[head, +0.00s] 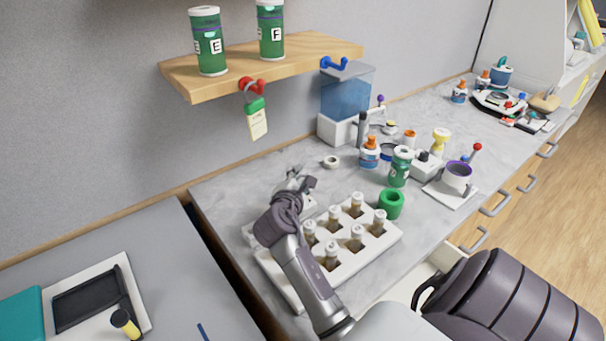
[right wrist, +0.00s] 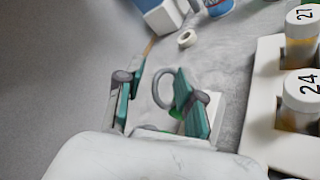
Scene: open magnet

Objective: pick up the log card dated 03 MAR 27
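My right gripper (head: 297,181) is low over the counter's left end, beside the white vial rack. In the right wrist view its two green-padded fingers (right wrist: 156,97) are apart, with a grey ring (right wrist: 160,88) showing between them. Next to the ring, a small green piece (right wrist: 176,113) and a pale flat piece (right wrist: 214,104) show partly behind the right finger; these look like a tag or card, and no date is readable. Another card (head: 257,124), cream with a green top, hangs from the red hook (head: 251,85) under the shelf; its writing is too small to read. My left gripper is not in view.
The white rack (head: 377,246) with several capped vials stands close right of my gripper. The wooden shelf (head: 320,44) overhangs behind. A small white ring (head: 331,161) lies nearby.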

